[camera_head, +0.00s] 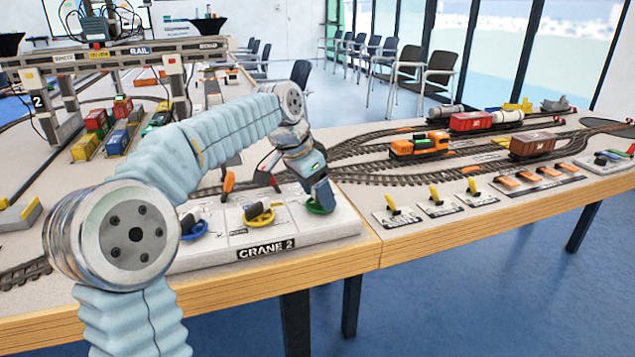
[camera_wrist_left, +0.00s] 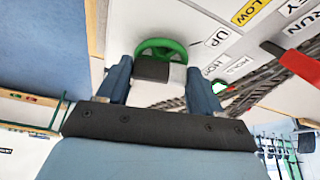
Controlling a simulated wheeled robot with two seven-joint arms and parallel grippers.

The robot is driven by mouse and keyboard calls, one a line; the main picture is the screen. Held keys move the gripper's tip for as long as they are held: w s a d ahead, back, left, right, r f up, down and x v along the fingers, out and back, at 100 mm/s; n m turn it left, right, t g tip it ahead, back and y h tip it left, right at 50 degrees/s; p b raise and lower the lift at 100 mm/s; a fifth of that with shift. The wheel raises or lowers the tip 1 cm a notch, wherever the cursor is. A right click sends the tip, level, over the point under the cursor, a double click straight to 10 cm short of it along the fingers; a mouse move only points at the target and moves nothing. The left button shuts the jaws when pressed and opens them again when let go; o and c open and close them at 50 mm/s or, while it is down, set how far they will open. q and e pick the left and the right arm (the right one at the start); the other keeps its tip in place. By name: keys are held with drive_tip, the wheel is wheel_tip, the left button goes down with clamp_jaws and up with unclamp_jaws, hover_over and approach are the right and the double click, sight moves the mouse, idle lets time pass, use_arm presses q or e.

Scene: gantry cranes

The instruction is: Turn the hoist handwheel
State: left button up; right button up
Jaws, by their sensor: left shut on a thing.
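The green handwheel (camera_head: 317,210) is at the right end of the CRANE 2 control panel (camera_head: 305,236), mostly hidden behind my gripper. In the left wrist view, its green rim (camera_wrist_left: 160,43) and a dark block on it show between the fingers, near labels reading UP and partly HOIS. My left gripper (camera_head: 320,196) reaches down onto this wheel from above. Its two blue-grey fingers (camera_wrist_left: 160,75) stand on either side of the dark block and are shut on the handwheel. My right gripper is not in view.
A yellow handwheel (camera_head: 259,216) and a blue one (camera_head: 193,228) sit left on the same panel. An orange-handled lever (camera_head: 228,184) stands near them. Model tracks with an orange locomotive (camera_head: 418,147) and yellow levers (camera_head: 435,196) lie right. A gantry crane (camera_head: 120,50) stands at the back left.

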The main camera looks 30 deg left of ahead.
use_arm(q)
drive_tip(key=shift+a+m+h+p, duration=0.1)
drive_tip(key=shift+m+h+p, duration=0.35)
drive_tip(key=shift+m, duration=0.65)
drive_tip(key=shift+g, duration=0.3)
drive_tip(key=o, duration=1)
drive_tip(key=shift+o, duration=0.2)
drive_tip(key=v, duration=1.3)
drive_tip(key=shift+r, duration=0.4)
drive_tip(key=shift+s, duration=0.1)
